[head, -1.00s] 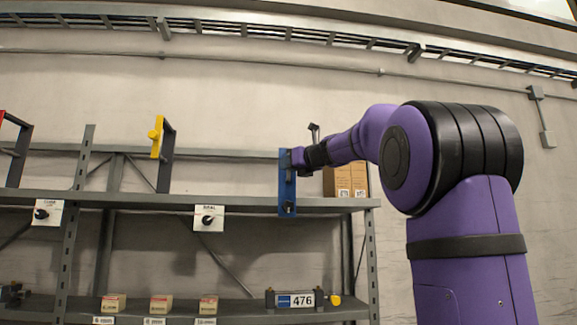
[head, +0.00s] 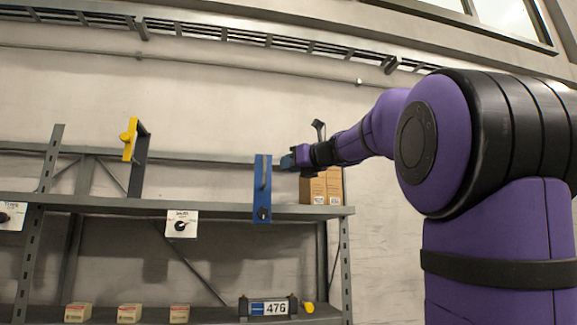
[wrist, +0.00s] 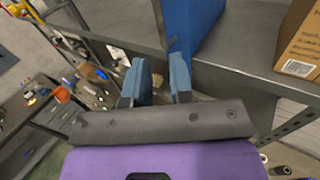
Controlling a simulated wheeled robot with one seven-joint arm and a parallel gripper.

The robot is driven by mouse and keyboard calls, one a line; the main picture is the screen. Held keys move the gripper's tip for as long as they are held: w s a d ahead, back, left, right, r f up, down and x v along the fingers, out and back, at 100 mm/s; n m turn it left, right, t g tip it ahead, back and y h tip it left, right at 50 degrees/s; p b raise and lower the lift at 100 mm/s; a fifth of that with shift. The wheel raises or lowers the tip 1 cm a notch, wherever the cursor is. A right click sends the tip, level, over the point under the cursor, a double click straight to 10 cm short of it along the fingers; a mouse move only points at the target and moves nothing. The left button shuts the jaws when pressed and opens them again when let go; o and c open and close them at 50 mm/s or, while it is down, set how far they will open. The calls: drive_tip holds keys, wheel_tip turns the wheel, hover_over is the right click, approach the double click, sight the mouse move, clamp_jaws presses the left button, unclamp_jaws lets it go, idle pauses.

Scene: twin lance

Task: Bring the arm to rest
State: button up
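My gripper (head: 286,160) is at the end of my raised purple arm, near the right end of the shelf unit. In the wrist view its two blue fingers (wrist: 158,80) stand apart with a gap between them and nothing held. A blue upright plate (head: 262,190) stands at the front of the upper shelf, just left of my gripper. In the wrist view the blue piece (wrist: 190,32) is beyond the fingertips, and it appears apart from them.
Cardboard boxes (head: 322,188) stand on the upper shelf (head: 110,203) close beside my gripper. A yellow-fronted bracket (head: 130,140) stands farther left. Small boxes (head: 129,313) and a 476 label block (head: 268,307) are on the lower shelf. Space above the shelf is free.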

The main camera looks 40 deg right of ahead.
drive_tip(key=shift+a, duration=0.1)
drive_tip(key=s+a+f+n+g+y, duration=0.1)
drive_tip(key=s+a+f+n+g, duration=0.3)
drive_tip(key=a+f+n, duration=0.65)
drive_tip(key=s+a+f+n+g+y, duration=0.1)
drive_tip(key=s+a+f+n+g, duration=0.25)
drive_tip(key=a+f+n, duration=0.7)
drive_tip(key=s+a+f+n+g+h, duration=0.1)
drive_tip(key=s+f+n+g, duration=0.1)
drive_tip(key=s+f+n, duration=0.5)
drive_tip(key=s+a+f+n+g+h, duration=0.1)
drive_tip(key=s+f+n+g, duration=0.2)
drive_tip(key=s+f+n, duration=0.4)
wheel_tip(320, 180, down, 9)
drive_tip(key=shift+s+a+r+n+h, duration=0.2)
drive_tip(key=shift+s+a+n+h, duration=0.1)
drive_tip(key=shift+a, duration=0.1)
